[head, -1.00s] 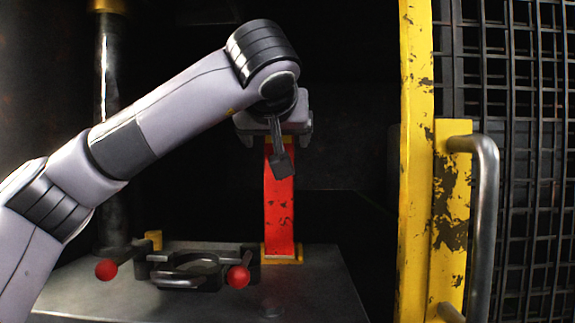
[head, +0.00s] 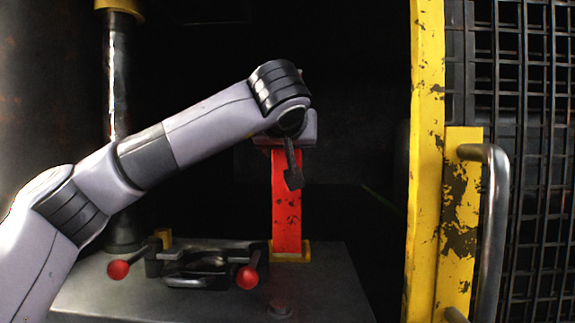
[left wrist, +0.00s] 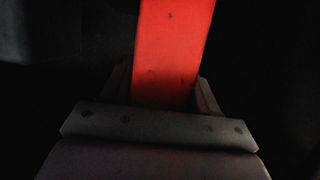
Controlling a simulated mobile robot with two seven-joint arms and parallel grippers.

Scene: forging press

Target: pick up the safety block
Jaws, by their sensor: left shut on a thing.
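The safety block (head: 286,215) is a tall red post with worn paint and a yellow foot (head: 290,252). It stands upright on the grey press bed, and I see no gap under its foot. My left gripper (head: 291,165) is at its upper part, one dark finger showing in front of the red face. In the left wrist view the red block (left wrist: 172,55) runs between the two fingers of my left gripper (left wrist: 165,92), which is shut on it. The block's top is partly hidden by my gripper. My right gripper is in neither view.
A dark clamp-like fixture (head: 195,281) with two red-knobbed levers (head: 247,277) sits left of the block on the press bed (head: 330,295). A metal column (head: 117,150) rises at the left. A yellow frame with a handle (head: 495,220) and mesh stands at the right.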

